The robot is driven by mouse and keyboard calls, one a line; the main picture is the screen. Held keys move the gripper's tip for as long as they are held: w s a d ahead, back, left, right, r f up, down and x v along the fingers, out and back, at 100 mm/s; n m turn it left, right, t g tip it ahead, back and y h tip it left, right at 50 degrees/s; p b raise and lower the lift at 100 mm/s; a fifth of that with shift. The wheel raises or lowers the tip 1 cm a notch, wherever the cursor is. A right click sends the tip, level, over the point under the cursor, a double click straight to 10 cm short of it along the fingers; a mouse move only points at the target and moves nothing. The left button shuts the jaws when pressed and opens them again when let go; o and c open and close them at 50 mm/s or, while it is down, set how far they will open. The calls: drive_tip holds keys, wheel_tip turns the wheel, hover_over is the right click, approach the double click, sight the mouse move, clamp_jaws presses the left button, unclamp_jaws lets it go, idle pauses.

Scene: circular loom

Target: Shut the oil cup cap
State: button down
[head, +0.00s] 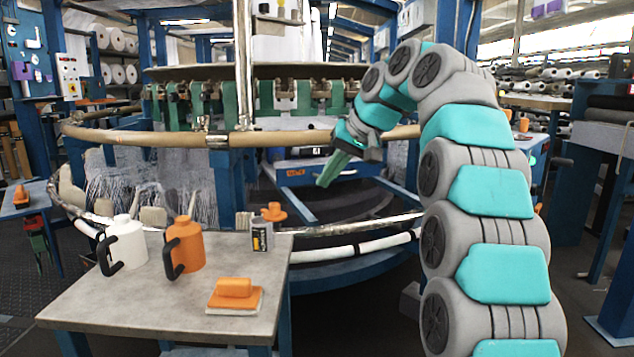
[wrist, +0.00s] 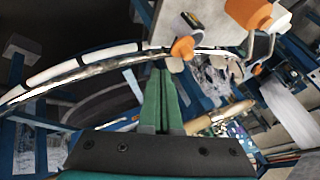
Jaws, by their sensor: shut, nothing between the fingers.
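An orange cap-like piece (head: 272,212), which looks like the oil cup cap, shows just behind the small table's far right corner, by the loom's lower ring. It also shows in the wrist view (wrist: 183,48), above and right of my fingertips and beside the pale curved rail. I cannot tell whether it is open or shut; the cup body below it is mostly hidden. My gripper (head: 326,180) has green fingers pressed together and empty. It hangs in front of the loom, right of the orange piece and apart from it. The fingers show in the wrist view (wrist: 160,75), pointing towards the rail.
The small table (head: 150,300) holds a white jug (head: 124,238), an orange jug (head: 186,244), a small labelled bottle (head: 261,236) and an orange block on a pale base (head: 235,292). The bottle stands close to the orange cap. The loom's wooden ring (head: 290,136) runs behind.

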sight(276, 215)
drive_tip(key=shift+w+a+f, duration=0.55)
drive_tip(key=shift+a+f, duration=0.6)
drive_tip(key=shift+a, duration=0.2)
drive_tip(key=shift+w+a+f, duration=0.6)
drive_tip(key=shift+a+f, duration=0.5)
drive_tip(key=shift+a, duration=0.2)
drive_tip(key=shift+w+a+f, duration=0.55)
drive_tip(key=shift+a+f, duration=0.6)
drive_tip(key=shift+a, duration=0.2)
drive_tip(key=shift+s+a+m+t+h+p, duration=0.25)
drive_tip(key=shift+s+m+t+h+p, duration=0.2)
drive_tip(key=shift+m, duration=0.35)
drive_tip(key=shift+s+a+r+m+t+h+p, duration=0.2)
drive_tip(key=shift+s+a+m+t+h+p, duration=0.15)
drive_tip(key=shift+m+p, duration=0.35)
drive_tip(key=shift+s+a+m+h+p, duration=0.5)
drive_tip(key=shift+m+p, duration=0.5)
drive_tip(key=shift+p, duration=0.1)
drive_tip(key=shift+s+a+f+p, duration=0.1)
drive_tip(key=shift+s+a+p, duration=0.15)
drive_tip(key=shift+a, duration=0.45)
drive_tip(key=shift+s+a+f+p, duration=0.1)
drive_tip(key=shift+s+a, duration=0.15)
drive_tip(key=shift+a, duration=0.6)
drive_tip(key=shift+r, duration=0.1)
